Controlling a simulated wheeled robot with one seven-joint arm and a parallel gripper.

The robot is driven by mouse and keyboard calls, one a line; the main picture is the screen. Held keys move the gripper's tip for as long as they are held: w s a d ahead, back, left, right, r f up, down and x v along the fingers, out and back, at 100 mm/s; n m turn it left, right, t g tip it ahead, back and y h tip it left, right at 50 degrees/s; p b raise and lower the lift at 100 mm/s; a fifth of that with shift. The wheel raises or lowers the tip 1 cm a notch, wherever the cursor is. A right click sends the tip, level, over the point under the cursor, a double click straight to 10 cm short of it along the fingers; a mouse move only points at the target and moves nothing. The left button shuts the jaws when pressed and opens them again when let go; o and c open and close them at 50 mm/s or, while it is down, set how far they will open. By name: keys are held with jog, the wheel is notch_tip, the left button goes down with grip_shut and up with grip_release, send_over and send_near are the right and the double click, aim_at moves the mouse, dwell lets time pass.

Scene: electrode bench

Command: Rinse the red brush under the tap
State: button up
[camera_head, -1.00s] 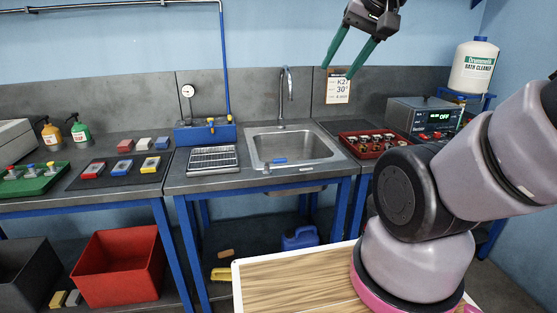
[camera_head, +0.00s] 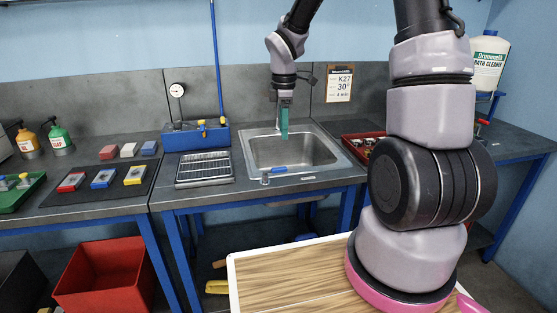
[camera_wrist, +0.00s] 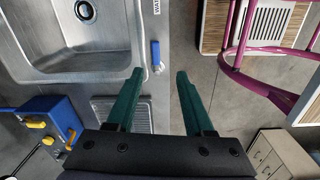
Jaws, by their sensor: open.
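My gripper (camera_head: 283,134) hangs over the sink (camera_head: 250,158) with its green fingers pointing down. In the wrist view my gripper (camera_wrist: 160,75) is open, with nothing between its fingers. The blue lever (camera_head: 278,170) lies at the sink's front edge; in the wrist view the lever (camera_wrist: 155,54) is just beyond the left fingertip. The tap spout is mostly hidden behind my arm. A red-sided piece with a pale top (camera_head: 71,182) lies on the dark mat (camera_head: 116,195), left of blue and yellow ones. I cannot tell whether it is the red brush.
A ribbed drainer (camera_head: 205,182) sits left of the sink, with a blue gauge box (camera_head: 195,138) behind. A red tray (camera_head: 364,154) of small parts stands right of it. Red, pale and blue blocks lie behind the mat. A wooden-topped surface (camera_head: 290,274) is in front.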

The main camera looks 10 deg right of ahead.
aim_at(280, 168)
jog(key=shift+n, duration=0.7)
jog(key=f, duration=0.4)
jog(key=w+f, duration=0.1)
jog(key=f, duration=0.8)
jog(key=shift+w+a+f, duration=0.15)
jog(key=shift+w+a, duration=0.1)
jog(key=shift+a, duration=0.15)
grip_shut()
